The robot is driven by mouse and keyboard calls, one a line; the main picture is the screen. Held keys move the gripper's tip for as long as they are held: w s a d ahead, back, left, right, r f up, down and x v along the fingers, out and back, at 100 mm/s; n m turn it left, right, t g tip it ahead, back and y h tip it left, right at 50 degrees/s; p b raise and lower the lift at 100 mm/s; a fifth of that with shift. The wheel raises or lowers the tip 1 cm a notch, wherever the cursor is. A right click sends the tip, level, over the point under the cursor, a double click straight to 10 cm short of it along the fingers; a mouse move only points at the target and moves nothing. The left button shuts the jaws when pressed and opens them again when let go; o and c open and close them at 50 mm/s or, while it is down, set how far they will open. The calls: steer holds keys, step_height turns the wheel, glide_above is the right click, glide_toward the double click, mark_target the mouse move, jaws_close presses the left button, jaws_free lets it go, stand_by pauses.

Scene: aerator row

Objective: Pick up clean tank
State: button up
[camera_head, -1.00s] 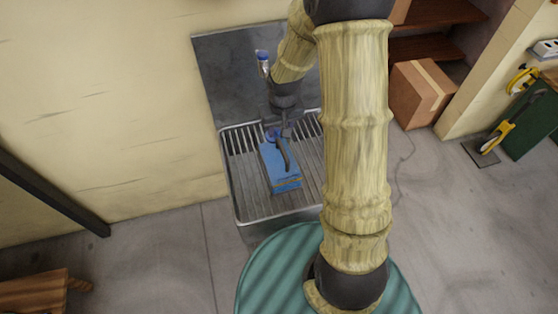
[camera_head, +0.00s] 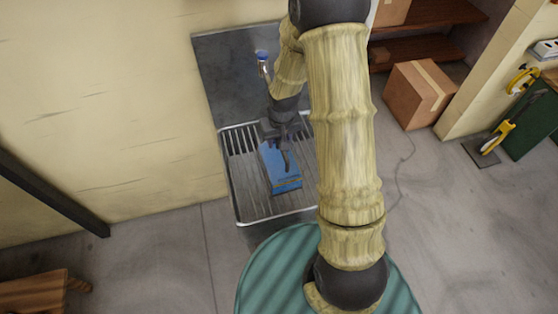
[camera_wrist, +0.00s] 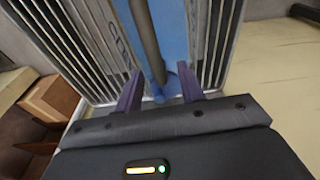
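The clean tank, a blue box-like container with a dark curved handle, lies on the ribbed metal tray in the head view (camera_head: 285,182) and runs up the middle of the wrist view (camera_wrist: 176,28). My gripper is right over the tank's far end in the head view (camera_head: 279,146). In the wrist view my gripper's two purple fingers (camera_wrist: 158,86) are apart, with the dark handle (camera_wrist: 146,38) running between them and a gap on either side. Whether either finger touches the tank is not clear. The tank's far end is partly hidden by my gripper.
The ribbed tray (camera_head: 240,190) has a raised metal rim and a dark back panel (camera_head: 226,75) against the wall. A small blue-capped item (camera_head: 262,58) stands near the panel. A cardboard box (camera_head: 418,95) and shelves are at the right.

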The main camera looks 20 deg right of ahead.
jaws_close()
stand_by(1.3)
steer(key=shift+w, duration=0.1)
